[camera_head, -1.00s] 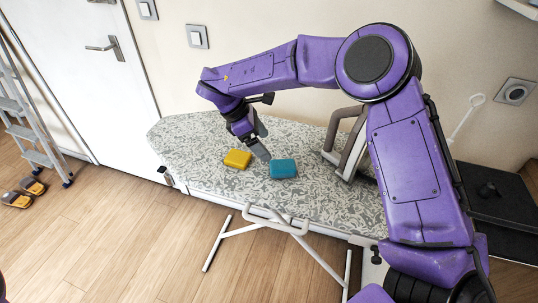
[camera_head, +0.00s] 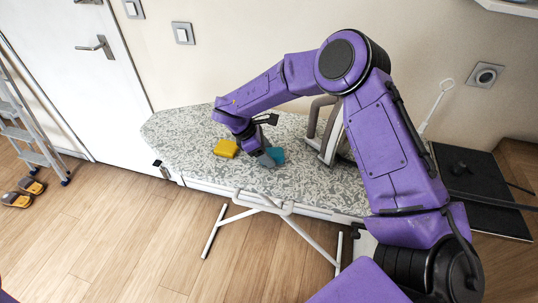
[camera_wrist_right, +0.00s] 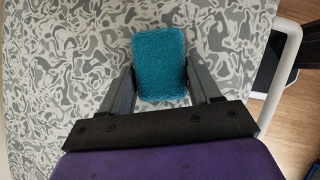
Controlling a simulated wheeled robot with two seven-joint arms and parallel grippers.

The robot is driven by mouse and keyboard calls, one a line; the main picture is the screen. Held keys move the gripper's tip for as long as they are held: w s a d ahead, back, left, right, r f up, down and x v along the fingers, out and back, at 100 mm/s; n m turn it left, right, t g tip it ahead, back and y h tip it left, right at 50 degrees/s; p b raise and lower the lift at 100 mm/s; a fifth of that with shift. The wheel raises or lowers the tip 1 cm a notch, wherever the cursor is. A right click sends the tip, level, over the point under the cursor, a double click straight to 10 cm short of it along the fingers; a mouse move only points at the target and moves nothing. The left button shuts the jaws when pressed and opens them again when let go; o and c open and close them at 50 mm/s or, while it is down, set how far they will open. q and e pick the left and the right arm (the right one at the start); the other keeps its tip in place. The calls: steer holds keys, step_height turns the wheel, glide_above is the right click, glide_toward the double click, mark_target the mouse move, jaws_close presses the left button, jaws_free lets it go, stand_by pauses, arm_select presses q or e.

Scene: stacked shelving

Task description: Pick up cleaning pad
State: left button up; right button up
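A teal cleaning pad (camera_wrist_right: 160,62) lies on the patterned ironing board (camera_wrist_right: 60,50), between the two fingers of my right gripper (camera_wrist_right: 162,80) in the right wrist view. A yellow sponge-like pad (camera_head: 226,148) lies on the board to the left. My left gripper is not in view.
An iron-like appliance (camera_head: 330,135) stands on the board right of the pad. A white door (camera_head: 75,70) and a ladder (camera_head: 30,125) are at left. Slippers (camera_head: 24,192) lie on the wooden floor. A black mat (camera_head: 480,185) is at right. The left of the board is clear.

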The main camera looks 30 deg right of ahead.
steer(key=shift+w, duration=0.1)
steer(key=shift+r, duration=0.15)
step_height(320, 180, up, 2)
steer(key=shift+w+r+b, duration=0.1)
steer(key=shift+w+b, duration=0.05)
steer(key=shift+b, duration=0.3)
steer(key=s+a+r+b, duration=0.2)
steer(key=s+r, duration=0.1)
steer(key=s, duration=0.1)
steer(key=s+a+r+b, duration=0.2)
steer(key=s+a+r, duration=0.1)
steer(key=s+r, duration=0.1)
steer(key=s+a+r+b, duration=0.2)
steer(key=s+a+r, duration=0.1)
steer(key=s, duration=0.1)
steer(key=shift+r, duration=0.3)
steer(key=shift+o, duration=1.4)
steer(key=shift+w, duration=0.1)
steer(key=shift+c, duration=1.1)
